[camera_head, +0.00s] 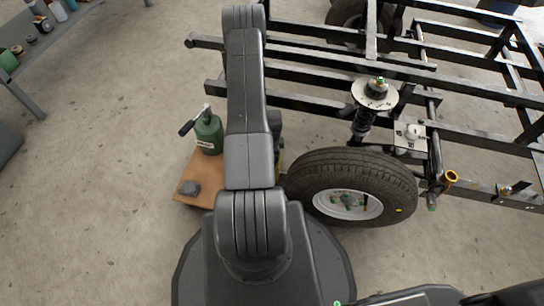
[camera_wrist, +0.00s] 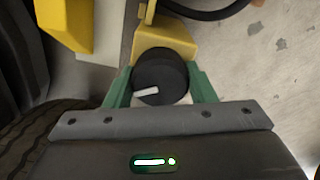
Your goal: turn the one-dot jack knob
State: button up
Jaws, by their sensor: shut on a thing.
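A round black knob (camera_wrist: 158,72) with a white pointer line sits on a yellow body (camera_wrist: 166,42) in the wrist view. The pointer lies nearly level, tilted slightly. My gripper (camera_wrist: 162,85) has its green fingers on both sides of the knob and is shut on it. No dot mark shows on the knob or the yellow part in view. In the head view my own arm hides the gripper and the knob.
A tyre (camera_head: 347,187) on a black metal frame (camera_head: 460,90) stands right of my arm. A green bottle-shaped object (camera_head: 208,135) with a handle stands on a brown board (camera_head: 184,172) to the left.

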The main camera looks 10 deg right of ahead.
jog(key=n+b, duration=0.2)
jog(key=n, duration=0.5)
jog(key=shift+f, duration=0.1)
jog(key=n+b, duration=0.1)
jog(key=n, duration=0.3)
jog(key=n+b, duration=0.1)
jog(key=n, duration=0.3)
jog(key=shift+s+n, duration=0.1)
jog(key=shift+n, duration=0.2)
jog(key=n+b, duration=0.1)
jog(key=n, duration=0.2)
jog(key=shift+n, duration=0.4)
jog(key=n, duration=0.4)
jog(key=shift+b, duration=0.35)
jog(key=n, duration=0.4)
jog(key=shift+n, duration=1.6)
